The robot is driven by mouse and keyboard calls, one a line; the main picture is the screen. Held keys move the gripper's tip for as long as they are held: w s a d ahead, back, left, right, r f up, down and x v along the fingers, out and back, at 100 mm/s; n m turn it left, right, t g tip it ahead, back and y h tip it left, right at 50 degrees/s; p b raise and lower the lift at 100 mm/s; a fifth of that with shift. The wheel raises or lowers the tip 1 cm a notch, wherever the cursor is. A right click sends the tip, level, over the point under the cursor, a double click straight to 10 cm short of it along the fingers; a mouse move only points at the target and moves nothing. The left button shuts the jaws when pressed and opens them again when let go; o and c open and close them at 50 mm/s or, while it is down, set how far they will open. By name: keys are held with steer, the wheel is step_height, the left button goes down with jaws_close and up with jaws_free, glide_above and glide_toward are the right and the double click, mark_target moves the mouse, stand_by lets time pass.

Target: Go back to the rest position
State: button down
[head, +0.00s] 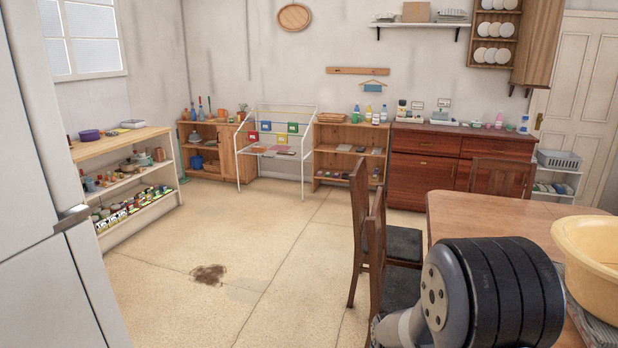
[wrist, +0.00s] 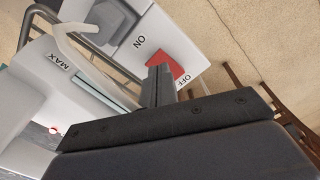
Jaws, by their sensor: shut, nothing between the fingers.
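My gripper (wrist: 158,88) shows in the wrist view, with its dark fingers together and nothing between them. The gripper itself is outside the head view, where only a grey and black part of my arm shows at the lower right. No object is held.
In the head view, a wooden table (head: 470,210) with a yellow basin (head: 590,255) stands at the right, close to my arm. Wooden chairs (head: 362,225) stand at its left side. A white shelf unit (head: 140,205) stands at the left. Open floor (head: 250,265) lies between.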

step_height(320, 180, up, 6)
steer(key=r+p, duration=0.1)
steer(key=p, duration=0.3)
step_height(320, 180, down, 9)
steer(key=b, duration=0.6)
steer(key=shift+f, duration=0.15)
step_height(320, 180, up, 10)
steer(key=s+p, duration=0.1)
steer(key=p, duration=0.5)
steer(key=shift+s+a+r+p, duration=0.15)
steer(key=shift+s+r+p, duration=0.05)
steer(key=shift+r+p, duration=0.1)
steer(key=shift+s, duration=0.1)
